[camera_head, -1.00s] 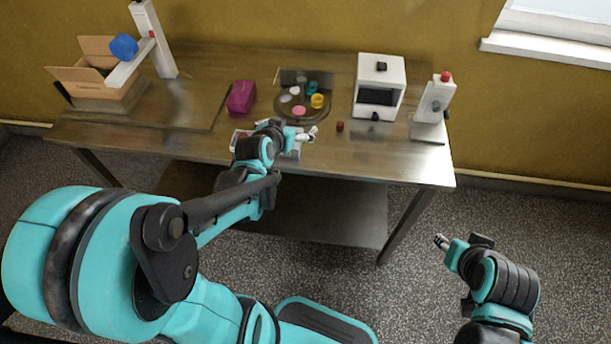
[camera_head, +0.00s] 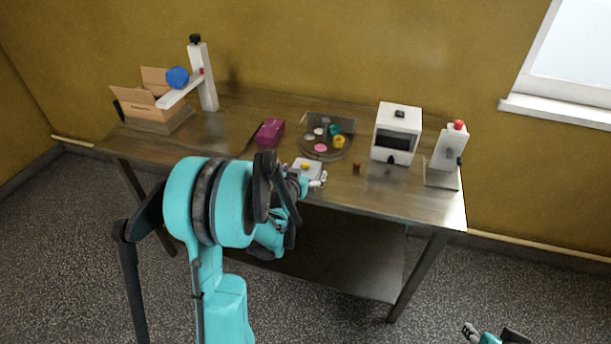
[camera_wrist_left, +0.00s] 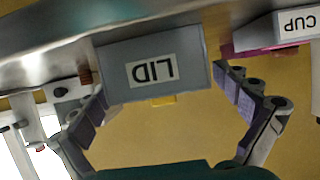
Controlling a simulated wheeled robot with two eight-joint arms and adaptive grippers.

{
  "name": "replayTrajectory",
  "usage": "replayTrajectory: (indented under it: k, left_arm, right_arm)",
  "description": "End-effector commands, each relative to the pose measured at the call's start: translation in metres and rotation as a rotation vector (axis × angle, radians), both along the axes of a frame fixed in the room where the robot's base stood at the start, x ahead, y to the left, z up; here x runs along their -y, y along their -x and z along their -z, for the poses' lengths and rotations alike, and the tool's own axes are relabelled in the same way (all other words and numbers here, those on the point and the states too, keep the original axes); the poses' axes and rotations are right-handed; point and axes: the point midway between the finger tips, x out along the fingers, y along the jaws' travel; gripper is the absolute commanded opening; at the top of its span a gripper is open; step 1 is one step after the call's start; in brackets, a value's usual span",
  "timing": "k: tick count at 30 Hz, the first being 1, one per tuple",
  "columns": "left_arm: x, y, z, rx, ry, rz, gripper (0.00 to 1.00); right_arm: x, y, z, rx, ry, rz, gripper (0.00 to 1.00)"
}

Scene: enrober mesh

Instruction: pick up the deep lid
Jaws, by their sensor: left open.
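The lid holder is a grey box labelled LID (camera_wrist_left: 150,65), upside down in the left wrist view. In the head view it stands at the table's front edge (camera_head: 309,166). A small yellow piece, possibly the deep lid (camera_wrist_left: 163,100), shows at its upper rim, mostly hidden by the box; it shows yellow in the head view too (camera_head: 304,166). My left gripper (camera_wrist_left: 165,105) is open, with its fingers on either side of the LID box in the wrist picture; I see no contact. In the head view it is beside the box (camera_head: 318,183). My right gripper (camera_head: 470,332) is low at the bottom edge, partly cut off.
A box labelled CUP (camera_wrist_left: 298,25) is beside the LID box. A round tray (camera_head: 345,151) with several coloured pieces stands behind. A magenta block (camera_head: 270,132), white oven-like box (camera_head: 396,133), white stand (camera_head: 448,150), small brown piece (camera_head: 357,168) and cardboard box (camera_head: 150,115) are on the table.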

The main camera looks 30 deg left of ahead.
Motion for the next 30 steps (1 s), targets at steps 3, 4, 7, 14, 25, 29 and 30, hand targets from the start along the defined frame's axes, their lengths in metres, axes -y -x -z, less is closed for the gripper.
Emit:
replayTrajectory:
  k: [3, 4, 7, 14, 25, 29, 30]
  left_arm:
    - [-0.002, -0.009, 0.004, 0.001, 0.0, 0.0, 1.0]
    - [-0.002, -0.01, 0.004, 0.001, 0.0, 0.0, 1.0]
    - [-0.002, -0.009, 0.003, 0.0, 0.0, -0.001, 1.0]
    - [-0.002, -0.009, 0.003, 0.0, -0.001, -0.001, 0.53]
    - [-0.002, -0.009, 0.002, 0.0, -0.001, 0.0, 0.53]
    - [-0.002, -0.009, -0.006, 0.0, -0.001, 0.0, 0.53]
    - [-0.002, -0.009, -0.011, 0.0, -0.001, 0.0, 0.53]
  right_arm:
    - [0.0, 0.0, 0.004, 0.0, 0.0, 0.0, 0.4]
    - [0.0, 0.0, 0.004, 0.0, 0.0, 0.0, 0.4]
    - [0.0, 0.0, 0.003, 0.0, 0.0, 0.0, 0.4]
    - [0.0, 0.0, 0.003, 0.0, 0.0, 0.0, 0.4]
    - [0.0, 0.0, 0.002, 0.0, 0.0, 0.0, 0.4]
    - [0.0, 0.0, -0.003, 0.0, 0.0, 0.0, 0.4]
    - [0.0, 0.0, -0.005, 0.0, 0.0, 0.0, 0.4]
